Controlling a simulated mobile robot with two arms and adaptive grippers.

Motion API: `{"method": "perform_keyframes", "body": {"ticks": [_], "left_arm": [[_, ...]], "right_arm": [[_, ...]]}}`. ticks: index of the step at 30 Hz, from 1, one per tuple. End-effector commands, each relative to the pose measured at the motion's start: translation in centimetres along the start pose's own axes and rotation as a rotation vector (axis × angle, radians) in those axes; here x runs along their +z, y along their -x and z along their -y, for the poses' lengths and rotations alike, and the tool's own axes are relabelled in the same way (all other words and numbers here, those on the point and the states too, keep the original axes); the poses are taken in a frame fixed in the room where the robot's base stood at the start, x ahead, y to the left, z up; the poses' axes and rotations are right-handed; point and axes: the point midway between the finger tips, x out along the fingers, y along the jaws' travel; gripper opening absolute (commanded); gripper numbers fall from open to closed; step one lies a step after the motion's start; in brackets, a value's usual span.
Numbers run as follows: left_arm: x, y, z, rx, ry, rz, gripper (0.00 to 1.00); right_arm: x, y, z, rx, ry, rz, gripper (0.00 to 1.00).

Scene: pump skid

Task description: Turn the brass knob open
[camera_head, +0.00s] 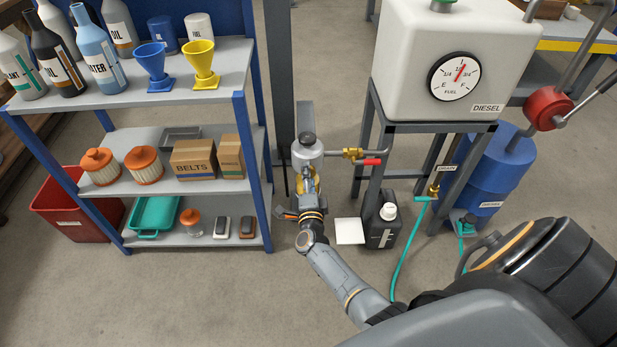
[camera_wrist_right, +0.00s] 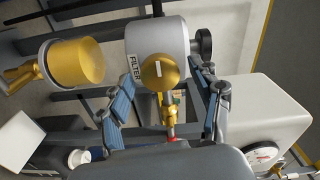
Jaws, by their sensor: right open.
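The brass knob (camera_wrist_right: 160,72) is a round cap with a white line on its face, at the front of the grey filter housing (camera_wrist_right: 158,38) marked FILTER. In the wrist view, my right gripper (camera_wrist_right: 162,88) is open, with one blue-padded finger on each side of the knob; I see no clear contact. In the head view, the filter housing (camera_head: 307,154) stands on a post, and my right gripper (camera_head: 309,188) reaches up in front of it. There the gripper partly covers the brass parts, so the knob is hard to make out. My left gripper is not in view.
A brass valve with a red handle (camera_head: 370,161) sticks out right of the housing. A shelf rack (camera_head: 180,110) stands to the left. The diesel tank (camera_head: 410,50) on its stand, a black jug (camera_head: 381,222) and a teal hose (camera_head: 403,245) are to the right.

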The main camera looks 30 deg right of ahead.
Motion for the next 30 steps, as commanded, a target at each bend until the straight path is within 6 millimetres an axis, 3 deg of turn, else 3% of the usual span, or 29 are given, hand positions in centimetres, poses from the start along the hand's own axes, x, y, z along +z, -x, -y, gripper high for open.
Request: {"method": "perform_keyframes", "body": {"ticks": [5, 18, 24, 30], "left_arm": [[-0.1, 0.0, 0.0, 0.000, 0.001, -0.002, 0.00], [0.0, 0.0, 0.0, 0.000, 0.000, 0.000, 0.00], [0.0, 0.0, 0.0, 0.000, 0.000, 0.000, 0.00], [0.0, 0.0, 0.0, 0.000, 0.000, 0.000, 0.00]], "right_arm": [[0.1, 1.6, -0.1, 0.003, -0.002, 0.001, 0.65], [0.0, 10.3, -0.1, 0.003, 0.000, 0.001, 0.65], [0.1, 11.9, 0.0, 0.001, 0.000, 0.001, 0.65], [0.1, 12.0, 0.0, 0.000, 0.000, 0.001, 0.65]]}}
